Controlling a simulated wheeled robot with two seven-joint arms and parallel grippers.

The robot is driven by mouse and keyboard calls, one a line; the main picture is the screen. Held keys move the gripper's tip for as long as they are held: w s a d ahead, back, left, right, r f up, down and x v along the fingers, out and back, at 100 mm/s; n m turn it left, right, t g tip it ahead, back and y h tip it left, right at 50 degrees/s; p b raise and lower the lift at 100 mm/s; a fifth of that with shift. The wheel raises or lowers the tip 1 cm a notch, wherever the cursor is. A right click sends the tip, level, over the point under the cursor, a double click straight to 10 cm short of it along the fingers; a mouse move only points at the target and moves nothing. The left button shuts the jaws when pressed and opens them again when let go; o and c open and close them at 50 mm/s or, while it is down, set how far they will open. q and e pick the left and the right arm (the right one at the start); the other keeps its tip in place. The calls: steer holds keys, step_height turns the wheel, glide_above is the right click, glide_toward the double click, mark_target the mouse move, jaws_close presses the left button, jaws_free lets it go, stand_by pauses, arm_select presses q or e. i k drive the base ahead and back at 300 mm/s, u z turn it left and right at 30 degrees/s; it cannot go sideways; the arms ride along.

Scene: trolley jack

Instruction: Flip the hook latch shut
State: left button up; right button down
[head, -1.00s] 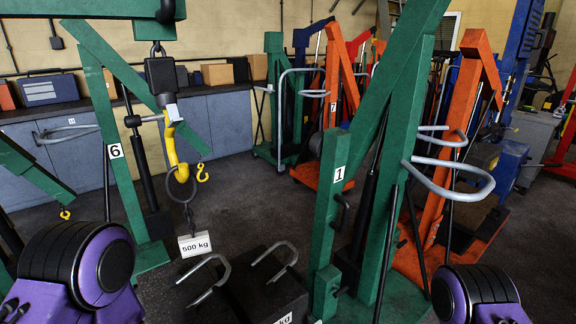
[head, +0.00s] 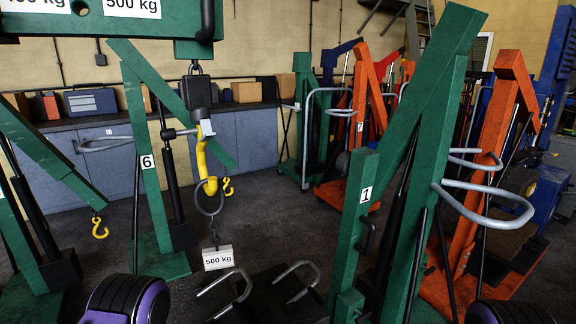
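A yellow hook (head: 204,162) hangs from a black block (head: 196,92) under a green crane boom (head: 100,22) left of centre. A pale grey piece (head: 206,128) sits at the top of the hook; I cannot tell whether it is part of the latch, or whether the latch is open or shut. A dark ring (head: 222,199) hangs in the hook's bend, with a white "500 kg" tag (head: 218,258) below. Purple and black parts of my arms show at the bottom left and bottom right. Neither gripper is in view, and nothing of mine touches the hook.
The green crane marked 1 (head: 366,195) stands right of the hook, with grey handles (head: 485,200) beyond. The green crane marked 6 (head: 147,162) stands behind it. Dark weights with grey handles (head: 298,280) are below. Another yellow hook (head: 100,229) hangs at left.

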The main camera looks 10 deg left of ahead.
mark_target(205, 124)
steer(key=u, duration=0.4)
steer(key=i, duration=0.35)
steer(key=u, duration=0.35)
